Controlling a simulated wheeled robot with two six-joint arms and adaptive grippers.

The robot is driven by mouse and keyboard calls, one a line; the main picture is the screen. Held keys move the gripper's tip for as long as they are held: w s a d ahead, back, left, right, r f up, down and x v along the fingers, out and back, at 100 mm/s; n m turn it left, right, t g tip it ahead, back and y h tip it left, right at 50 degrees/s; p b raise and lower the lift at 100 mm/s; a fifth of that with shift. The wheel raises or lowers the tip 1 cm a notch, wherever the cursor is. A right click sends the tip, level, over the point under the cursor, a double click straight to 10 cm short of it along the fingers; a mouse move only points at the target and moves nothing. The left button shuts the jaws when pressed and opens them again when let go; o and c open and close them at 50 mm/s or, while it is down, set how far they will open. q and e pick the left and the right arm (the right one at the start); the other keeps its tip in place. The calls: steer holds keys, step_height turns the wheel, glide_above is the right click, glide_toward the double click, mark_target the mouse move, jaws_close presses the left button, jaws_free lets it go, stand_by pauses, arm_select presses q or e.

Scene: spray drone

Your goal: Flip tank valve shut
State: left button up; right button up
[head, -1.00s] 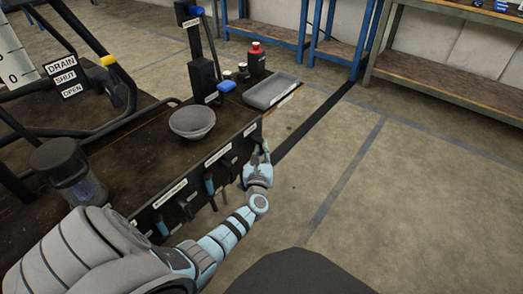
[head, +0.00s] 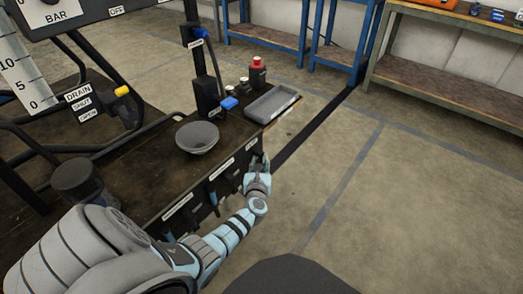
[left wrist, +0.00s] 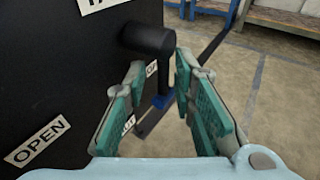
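My left gripper (head: 257,166) is at the right end of the bench's dark front panel in the head view. In the left wrist view its teal-padded fingers (left wrist: 172,105) are apart. A black valve hub (left wrist: 147,39) sticks out of the dark panel there, with a black lever (left wrist: 184,68) at its end. The lever is at the far end of the gap between the fingers; I cannot tell whether they touch it. An OPEN label (left wrist: 38,140) is at lower left, and a label ending in "UT" (left wrist: 129,124) is partly hidden by the left finger. My right gripper is out of view.
A grey bowl (head: 197,138) and a grey tray (head: 271,104) stand on the bench. A red-capped bottle (head: 257,73) is behind. A yellow-handled drain valve (head: 122,91) is on the left frame. Open floor lies to the right.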

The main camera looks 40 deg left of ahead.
arm_select(q)
steer(key=shift+f, duration=0.2)
steer(key=shift+d, duration=0.15)
steer(key=v, duration=1.2)
